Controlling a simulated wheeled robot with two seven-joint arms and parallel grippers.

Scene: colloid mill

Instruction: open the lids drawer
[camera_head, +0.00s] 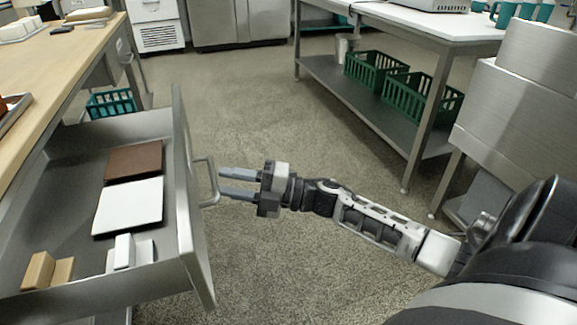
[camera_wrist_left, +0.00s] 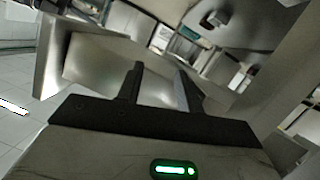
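The drawer (camera_head: 196,246) is pulled out from under the wooden counter at the left of the head view. Its bar handle (camera_head: 211,181) is on the front panel. Inside lie a brown flat piece (camera_head: 134,161), a white flat piece (camera_head: 128,206), small white blocks (camera_head: 126,252) and tan blocks (camera_head: 47,270). My right gripper (camera_head: 222,183) points left at the handle, its two fingers apart, tips just beside the handle; nothing shows between them. My left gripper (camera_wrist_left: 162,85) shows only in the left wrist view, fingers apart and empty.
The wooden counter (camera_head: 62,60) runs along the left. A steel table (camera_head: 440,28) with green crates (camera_head: 375,69) on its lower shelf stands at the right. A steel machine (camera_head: 515,110) stands at the far right. The floor (camera_head: 240,90) between is clear.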

